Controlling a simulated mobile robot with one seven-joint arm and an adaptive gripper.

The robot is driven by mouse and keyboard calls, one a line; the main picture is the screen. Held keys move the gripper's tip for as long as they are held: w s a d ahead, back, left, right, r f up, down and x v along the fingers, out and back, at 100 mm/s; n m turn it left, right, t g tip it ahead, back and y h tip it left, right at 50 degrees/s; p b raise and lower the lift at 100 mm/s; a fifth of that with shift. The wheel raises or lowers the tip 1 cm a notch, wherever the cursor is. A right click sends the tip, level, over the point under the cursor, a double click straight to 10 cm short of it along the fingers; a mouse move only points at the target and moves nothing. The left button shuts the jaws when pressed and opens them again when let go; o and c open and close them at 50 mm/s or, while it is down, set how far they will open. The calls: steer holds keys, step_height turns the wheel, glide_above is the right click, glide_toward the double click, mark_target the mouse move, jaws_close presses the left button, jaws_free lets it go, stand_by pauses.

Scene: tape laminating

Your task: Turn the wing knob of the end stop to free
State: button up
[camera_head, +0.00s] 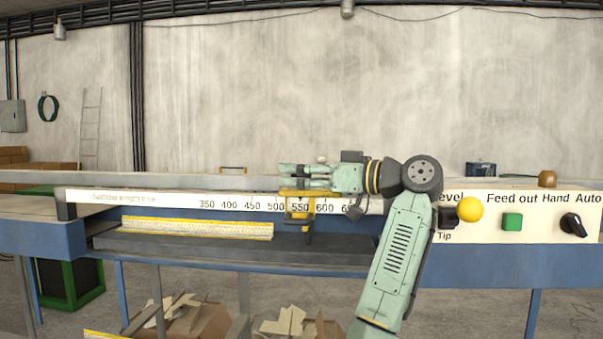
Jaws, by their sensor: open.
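The end stop (299,215) is a yellow and dark slide on the white scale rail (180,203), close to the 550 mark. My gripper (282,177) is open, lies level and points left just above the end stop, in front of the far rail. Its fingers overlap the top of the end stop in the picture, and I cannot tell whether they touch it. The wing knob cannot be made out clearly; my gripper may hide it.
A yellow-edged strip stack (195,228) lies in the trough to the left. At right, the panel carries a yellow ball lever (470,208), a green button (512,222) and a black rotary switch (571,224). Cardboard boxes (190,318) stand below.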

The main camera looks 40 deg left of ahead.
step_height(320, 180, up, 10)
steer(key=shift+r, duration=0.1)
stand_by(0.5)
steer(key=shift+c, duration=0.3)
